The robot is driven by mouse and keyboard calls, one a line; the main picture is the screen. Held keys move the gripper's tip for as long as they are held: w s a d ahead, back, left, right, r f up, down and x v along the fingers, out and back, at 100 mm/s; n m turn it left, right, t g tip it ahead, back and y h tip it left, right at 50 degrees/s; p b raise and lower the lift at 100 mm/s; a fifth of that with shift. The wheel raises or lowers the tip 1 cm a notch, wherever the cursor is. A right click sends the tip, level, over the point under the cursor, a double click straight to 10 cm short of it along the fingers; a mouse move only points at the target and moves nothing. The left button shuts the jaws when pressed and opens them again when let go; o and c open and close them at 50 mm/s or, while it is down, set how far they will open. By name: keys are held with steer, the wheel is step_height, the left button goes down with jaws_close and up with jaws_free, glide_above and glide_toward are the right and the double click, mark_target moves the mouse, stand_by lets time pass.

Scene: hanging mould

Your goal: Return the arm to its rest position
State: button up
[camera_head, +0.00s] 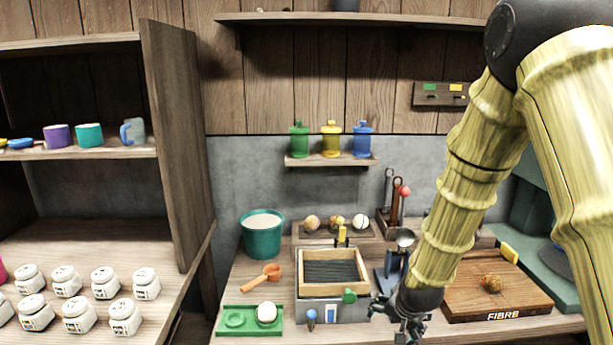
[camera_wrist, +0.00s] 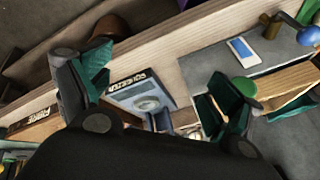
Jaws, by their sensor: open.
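My arm, with bamboo-textured links, hangs down from the upper right in the head view. My gripper (camera_head: 408,330) is low over the front edge of the workbench (camera_head: 352,335), right of the grey box with the wooden frame (camera_head: 333,270). In the wrist view my gripper (camera_wrist: 158,92) has its two green-padded fingers wide apart. I see nothing held between them. A blue-grey device with a round dial (camera_wrist: 145,100) shows beyond the gap, below the fingers. My arm hides part of the bench behind it.
A metal funnel stand (camera_head: 393,265) is close behind my gripper. A cutting board (camera_head: 497,290) with a brown lump is at right. A green tray (camera_head: 249,320), an orange scoop (camera_head: 262,277) and a teal bucket (camera_head: 262,234) are at left. A shelf (camera_head: 331,160) holds three coloured canisters.

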steer(key=s+f+n+g+p, duration=0.1)
steer(key=s+f+n+g, duration=0.25)
steer(key=s+f, duration=1.55)
steer(key=s+f+n+g, duration=0.1)
steer(key=s+f, duration=0.2)
steer(key=s, duration=0.7)
steer(key=s+f+n+g+p, duration=0.1)
steer(key=s+f, duration=0.3)
steer(key=s, duration=0.6)
steer(key=shift+s+d+n, duration=0.2)
steer(key=shift+n, duration=0.55)
steer(key=shift+f, duration=0.1)
